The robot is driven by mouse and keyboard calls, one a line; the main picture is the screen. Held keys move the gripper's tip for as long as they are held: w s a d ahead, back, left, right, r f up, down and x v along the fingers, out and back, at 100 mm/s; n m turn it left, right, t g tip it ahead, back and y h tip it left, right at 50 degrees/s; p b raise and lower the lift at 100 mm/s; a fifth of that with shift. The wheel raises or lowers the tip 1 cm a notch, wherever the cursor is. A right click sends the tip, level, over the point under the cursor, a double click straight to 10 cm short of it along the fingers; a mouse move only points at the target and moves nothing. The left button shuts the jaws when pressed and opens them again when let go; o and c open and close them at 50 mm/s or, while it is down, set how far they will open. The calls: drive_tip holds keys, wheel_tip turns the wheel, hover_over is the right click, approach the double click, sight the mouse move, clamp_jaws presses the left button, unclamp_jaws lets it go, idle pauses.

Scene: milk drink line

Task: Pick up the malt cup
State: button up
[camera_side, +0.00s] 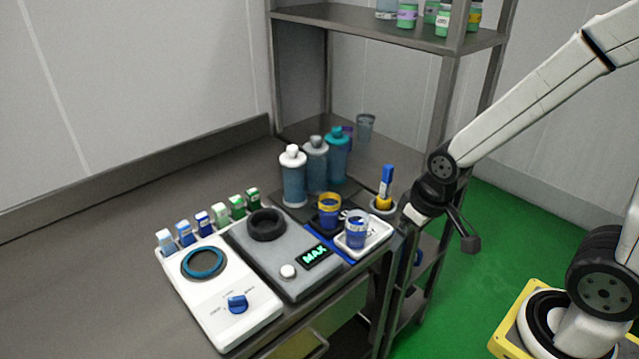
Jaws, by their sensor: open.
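Two small cups stand near the bench's right edge. One is a blue cup with a yellow rim (329,212) on a dark pad. The other is a blue cup with a pale rim (356,232) on a white tray (377,239). Both are upright. I cannot read their labels, so I cannot tell which is the malt cup. My gripper (418,212) is to the right of both cups, past the bench edge and apart from them. It is open and holds nothing that I can see. Its fingers are small and hard to make out.
Three bottles (316,165) stand behind the cups. A blue-handled tool (386,188) stands upright in a holder between the cups and my gripper. A grey machine reading MAX (315,256) and a white dial unit (215,290) are at left. A shelf rack (400,32) rises behind.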

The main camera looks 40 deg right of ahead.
drive_tip(key=shift+w, duration=0.1)
idle(0.3)
drive_tip(key=m+g, duration=0.2)
drive_tip(key=m, duration=1.8)
hover_over(329, 212)
drive_tip(key=d, duration=0.1)
wheel_tip(329, 212, down, 3)
drive_tip(key=shift+w+d+f+m+g, duration=0.1)
drive_tip(key=shift+w+f+m+g, duration=0.1)
drive_tip(key=shift+w+m, duration=0.4)
drive_tip(key=shift+w+d+f+m+g, duration=0.1)
drive_tip(key=shift+w+f+m, duration=0.2)
drive_tip(key=shift+m, duration=0.4)
drive_tip(key=shift+f, duration=1.2)
